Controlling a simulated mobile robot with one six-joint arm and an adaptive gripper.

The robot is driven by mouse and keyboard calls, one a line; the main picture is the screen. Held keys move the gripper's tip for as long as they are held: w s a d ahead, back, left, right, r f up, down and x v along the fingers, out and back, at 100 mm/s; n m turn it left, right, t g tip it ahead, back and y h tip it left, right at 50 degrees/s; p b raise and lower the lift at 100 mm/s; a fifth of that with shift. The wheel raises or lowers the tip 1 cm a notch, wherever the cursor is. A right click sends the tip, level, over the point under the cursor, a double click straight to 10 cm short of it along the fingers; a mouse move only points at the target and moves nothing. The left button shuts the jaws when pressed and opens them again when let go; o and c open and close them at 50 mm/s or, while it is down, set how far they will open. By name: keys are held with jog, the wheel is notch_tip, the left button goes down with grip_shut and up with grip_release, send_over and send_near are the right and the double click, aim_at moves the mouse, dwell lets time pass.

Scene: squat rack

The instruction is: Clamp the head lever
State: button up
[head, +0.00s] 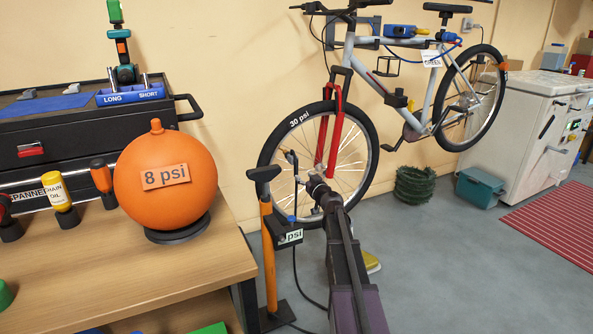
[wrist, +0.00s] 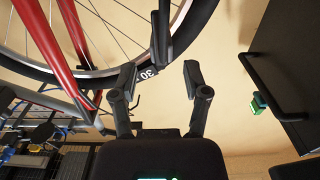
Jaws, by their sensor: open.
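A bicycle's front wheel (head: 336,160), marked "30 psi", stands ahead of my arm; its tyre also shows at the upper left of the wrist view (wrist: 95,75). A small dark fitting (head: 291,158) sits by the wheel's left side and looks like the pump head. A dark, narrow upright piece (wrist: 160,35) beside the tyre in the wrist view may be its lever; I cannot tell its setting. My gripper (wrist: 160,74) is open, with this piece just beyond the gap between its fingertips. In the head view my arm mostly hides the gripper (head: 313,183).
An orange floor pump (head: 268,250) with a dark T-handle and a "psi" gauge stands left of my arm. A wooden bench (head: 200,262) with an orange "8 psi" ball (head: 160,180) and a black tool chest (head: 90,135) is at left. Grey floor (head: 450,270) is open at right.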

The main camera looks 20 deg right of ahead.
aim_at(297, 169)
jog(key=w, duration=0.7)
jog(key=shift+w+a, duration=0.1)
jog(key=shift+w, duration=0.1)
